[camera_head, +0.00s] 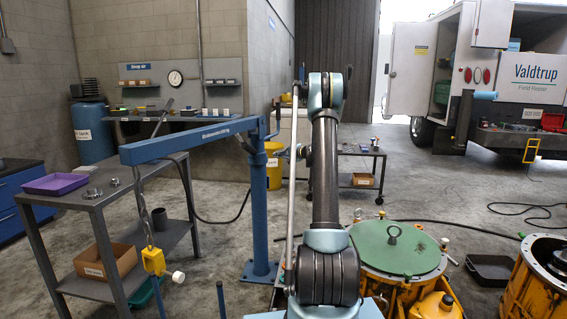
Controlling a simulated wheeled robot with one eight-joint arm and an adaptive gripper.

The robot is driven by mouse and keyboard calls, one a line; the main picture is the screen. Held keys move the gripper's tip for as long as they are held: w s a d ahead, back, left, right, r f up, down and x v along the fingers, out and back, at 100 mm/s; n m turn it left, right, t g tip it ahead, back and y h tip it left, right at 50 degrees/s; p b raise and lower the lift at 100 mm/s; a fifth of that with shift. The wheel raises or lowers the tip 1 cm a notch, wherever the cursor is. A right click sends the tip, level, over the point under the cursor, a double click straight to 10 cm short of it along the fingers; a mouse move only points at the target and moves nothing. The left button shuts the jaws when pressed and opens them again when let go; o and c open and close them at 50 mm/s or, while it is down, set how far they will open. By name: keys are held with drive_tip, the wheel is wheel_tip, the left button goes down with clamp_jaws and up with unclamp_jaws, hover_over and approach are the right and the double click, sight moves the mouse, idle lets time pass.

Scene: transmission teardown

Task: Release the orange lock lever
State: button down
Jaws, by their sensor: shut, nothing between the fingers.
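I cannot make out an orange lock lever in this view. An orange-yellow transmission housing (384,288) stands on the floor just right of my arm, with a round green cover (398,252) on top. A second orange housing (520,283) is cut off at the right edge, its open top showing metal parts. My arm rises through the middle of the view and hides part of the area behind it. I cannot see my gripper or its fingers.
A blue hoist (262,190) stands left, its yellow hook block (153,262) hanging by a grey workbench (95,200) with a purple tray (56,184). A black tray (491,268) lies between the housings. A yellow jug (436,306) is in front. Open floor lies behind, toward the truck (516,78).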

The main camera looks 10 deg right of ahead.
drive_tip(key=s+a+r+n+g+h, duration=0.1)
drive_tip(key=s+a+r+n+g, duration=0.15)
drive_tip(key=s, duration=0.95)
drive_tip(key=s+a+r+n+g+h, duration=0.15)
drive_tip(key=s+a, duration=0.25)
drive_tip(key=s, duration=0.7)
drive_tip(key=s+a+r+n+g+h, duration=0.1)
drive_tip(key=s+a+r+g, duration=0.15)
drive_tip(key=s, duration=0.95)
drive_tip(key=s+d+f+n+g+h, duration=0.1)
drive_tip(key=s+f, duration=0.4)
drive_tip(key=s, duration=0.7)
drive_tip(key=s+d+f+n+g+h, duration=0.1)
drive_tip(key=s+d+f+h, duration=0.2)
drive_tip(key=s, duration=0.9)
drive_tip(key=s+d+f+n+g+h, duration=0.1)
drive_tip(key=s+d+f+h, duration=0.1)
drive_tip(key=s+f, duration=0.5)
drive_tip(key=s, duration=0.6)
drive_tip(key=shift+d, duration=0.25)
drive_tip(key=shift+s+f, duration=0.1)
